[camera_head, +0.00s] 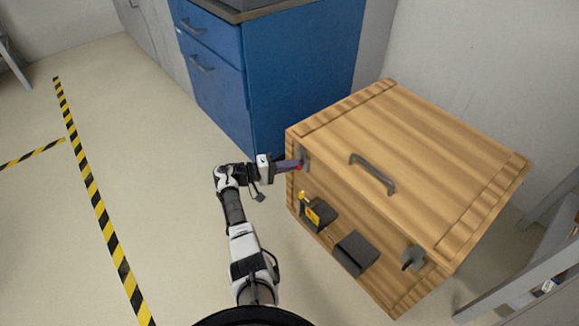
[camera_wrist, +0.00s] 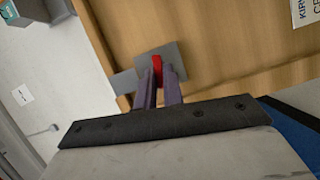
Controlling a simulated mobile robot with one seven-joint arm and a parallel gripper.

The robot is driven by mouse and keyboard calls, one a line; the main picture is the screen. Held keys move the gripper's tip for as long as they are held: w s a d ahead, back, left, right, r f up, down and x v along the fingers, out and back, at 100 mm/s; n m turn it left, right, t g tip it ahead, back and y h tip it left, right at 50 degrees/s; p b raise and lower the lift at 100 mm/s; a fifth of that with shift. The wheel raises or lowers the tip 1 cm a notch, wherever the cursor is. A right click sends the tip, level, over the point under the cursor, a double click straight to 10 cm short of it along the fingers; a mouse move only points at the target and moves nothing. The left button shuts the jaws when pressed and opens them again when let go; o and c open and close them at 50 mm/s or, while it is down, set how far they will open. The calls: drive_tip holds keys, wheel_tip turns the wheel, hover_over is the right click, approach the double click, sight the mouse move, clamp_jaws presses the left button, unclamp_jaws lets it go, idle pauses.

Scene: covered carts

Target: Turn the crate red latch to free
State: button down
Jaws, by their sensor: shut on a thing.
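The wooden crate (camera_head: 420,150) stands on the floor, with a closed lid and a dark handle (camera_head: 372,174) on top. The red latch (camera_wrist: 158,66) sits on a grey plate (camera_wrist: 176,56) at the crate's edge in the wrist view. In the head view the red latch (camera_head: 299,167) shows as a small red spot at the crate's left corner. My gripper (camera_head: 296,165) reaches it from the left. In the wrist view my gripper's two fingers (camera_wrist: 158,82) are shut on the latch, one on each side. The fingers hide part of it.
A second, dark latch (camera_head: 413,258) is on the crate's front right. A dark block (camera_head: 355,253) and another with a yellow label (camera_head: 318,213) are on the front. A blue cabinet (camera_head: 260,75) stands behind, close to the crate.

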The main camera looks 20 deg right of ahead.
drive_tip(key=shift+d, duration=0.35)
drive_tip(key=c, duration=1.6)
unclamp_jaws()
drive_tip(key=shift+r, duration=0.1)
drive_tip(key=shift+o, duration=0.4)
drive_tip(key=shift+d, duration=0.1)
drive_tip(key=a, duration=1.4)
drive_tip(key=shift+w+r+b, duration=0.15)
drive_tip(key=shift+w+b, duration=0.1)
drive_tip(key=shift+b, duration=0.2)
